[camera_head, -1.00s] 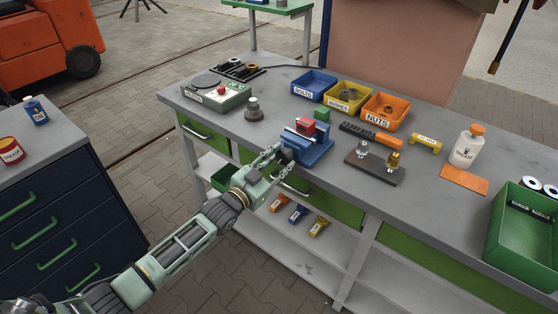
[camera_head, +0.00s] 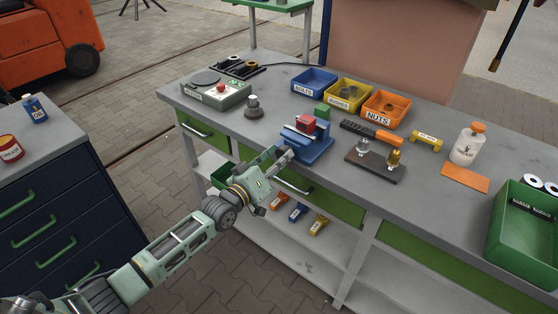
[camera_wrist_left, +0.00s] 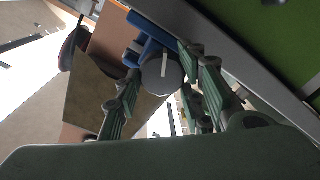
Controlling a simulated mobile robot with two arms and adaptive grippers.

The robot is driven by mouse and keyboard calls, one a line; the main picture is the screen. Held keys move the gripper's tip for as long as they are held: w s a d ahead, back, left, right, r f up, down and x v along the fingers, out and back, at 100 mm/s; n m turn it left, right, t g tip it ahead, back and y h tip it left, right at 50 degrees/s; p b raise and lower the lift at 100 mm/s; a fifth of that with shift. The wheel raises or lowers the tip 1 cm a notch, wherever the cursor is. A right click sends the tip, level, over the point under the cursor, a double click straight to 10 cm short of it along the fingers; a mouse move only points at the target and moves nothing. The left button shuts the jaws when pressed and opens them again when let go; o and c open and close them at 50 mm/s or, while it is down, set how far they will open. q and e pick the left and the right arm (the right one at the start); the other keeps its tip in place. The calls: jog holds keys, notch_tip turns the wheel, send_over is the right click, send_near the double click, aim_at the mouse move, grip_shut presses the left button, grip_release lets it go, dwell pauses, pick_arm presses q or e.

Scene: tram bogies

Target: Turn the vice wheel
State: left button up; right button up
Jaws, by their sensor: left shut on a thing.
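The blue vice (camera_head: 309,147) stands at the front edge of the workbench, with a red block (camera_head: 306,124) at its jaws. The vice wheel is a dark round disc (camera_wrist_left: 162,74) with a pale stripe, seen in the left wrist view in front of the blue vice body (camera_wrist_left: 146,40). My left gripper (camera_head: 281,153) reaches the vice's front from the left. In the left wrist view its green fingers (camera_wrist_left: 158,92) lie on both sides of the wheel, shut on it. The wheel is mostly hidden by the fingers in the head view. My right gripper is not in view.
Behind the vice are a green block (camera_head: 322,111) and blue (camera_head: 314,80), yellow (camera_head: 348,92) and orange (camera_head: 385,106) bins. A dark stand (camera_head: 375,167) is to the right. A control box (camera_head: 216,92) and a grey knobbed weight (camera_head: 253,108) are to the left. A drawer cabinet (camera_head: 50,190) stands at left.

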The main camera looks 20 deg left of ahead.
pick_arm(q)
jog(key=n+b, duration=0.1)
jog(key=n, duration=0.8)
jog(key=n+b, duration=0.1)
jog(key=n, duration=0.8)
jog(key=shift+w+a+r+b, duration=0.1)
jog(key=shift+a+r+b, duration=0.05)
jog(key=shift+b, duration=0.15)
jog(key=n+p, duration=0.1)
jog(key=n, duration=0.3)
jog(key=shift+a+n+p, duration=0.1)
jog(key=shift+n+p, duration=0.25)
jog(key=shift+n, duration=0.05)
jog(key=n+p, duration=0.2)
jog(key=n, duration=0.2)
jog(key=shift+a+n, duration=0.1)
jog(key=shift+n, duration=0.2)
jog(key=n+p, duration=0.4)
jog(key=n, duration=0.2)
jog(key=shift+w, duration=0.1)
jog(key=shift+f+n+p, duration=0.2)
jog(key=shift+n+p, duration=0.8)
jog(key=shift+n, duration=0.6)
jog(key=shift+f, duration=0.1)
